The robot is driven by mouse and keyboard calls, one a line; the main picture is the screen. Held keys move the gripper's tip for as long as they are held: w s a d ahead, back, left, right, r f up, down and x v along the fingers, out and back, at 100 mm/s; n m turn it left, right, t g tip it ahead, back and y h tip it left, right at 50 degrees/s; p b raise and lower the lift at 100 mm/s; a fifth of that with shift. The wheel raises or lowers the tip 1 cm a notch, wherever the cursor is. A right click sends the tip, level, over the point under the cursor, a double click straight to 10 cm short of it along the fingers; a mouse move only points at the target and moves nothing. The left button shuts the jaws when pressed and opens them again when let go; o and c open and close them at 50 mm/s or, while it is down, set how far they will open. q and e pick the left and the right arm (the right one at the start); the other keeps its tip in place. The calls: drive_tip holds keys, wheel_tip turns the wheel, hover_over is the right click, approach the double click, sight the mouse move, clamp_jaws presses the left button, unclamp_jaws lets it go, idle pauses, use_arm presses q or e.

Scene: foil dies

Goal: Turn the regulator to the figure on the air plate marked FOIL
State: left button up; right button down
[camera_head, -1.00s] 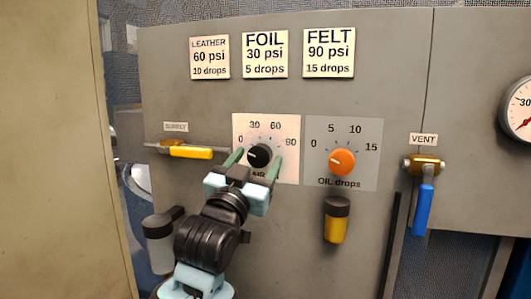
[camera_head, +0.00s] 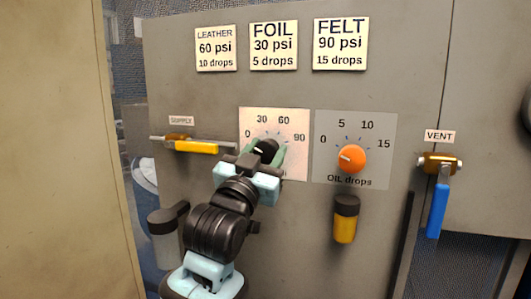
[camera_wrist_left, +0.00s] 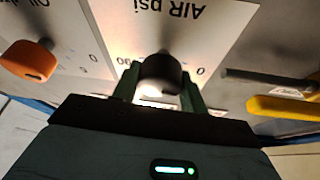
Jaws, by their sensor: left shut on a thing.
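The air regulator is a black round knob (camera_head: 266,147) on a white dial plate (camera_head: 292,165) with 0, 30, 60 and 90 around it. My left gripper (camera_head: 265,156) is shut on this knob, one green finger on each side. The left wrist view shows the knob (camera_wrist_left: 161,72) between the fingers, under upside-down AIR psi lettering. I cannot read where its pointer stands. The FOIL plate (camera_head: 273,45) above reads 30 psi, 5 drops. My right gripper is not in view.
LEATHER (camera_head: 216,49) and FELT (camera_head: 340,44) plates flank the FOIL plate. An orange oil drops knob (camera_head: 351,159) sits just right of the regulator. A yellow SUPPLY lever (camera_head: 196,147) is at left, a blue VENT lever (camera_head: 437,210) at right.

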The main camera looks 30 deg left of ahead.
use_arm(q)
drive_tip(key=shift+m, duration=0.4)
drive_tip(key=m+h, duration=0.2)
drive_tip(key=m, duration=0.2)
drive_tip(key=shift+m+h, duration=0.4)
drive_tip(key=shift+m+g+h, duration=0.5)
drive_tip(key=shift+m+h, duration=0.15)
drive_tip(key=shift+m, duration=0.95)
drive_tip(key=shift+m+g+h, duration=0.5)
drive_tip(key=shift+m+h, duration=0.15)
drive_tip(key=shift+m, duration=0.95)
drive_tip(key=o, duration=1)
drive_tip(key=shift+w, duration=0.1)
drive_tip(key=shift+f, duration=0.1)
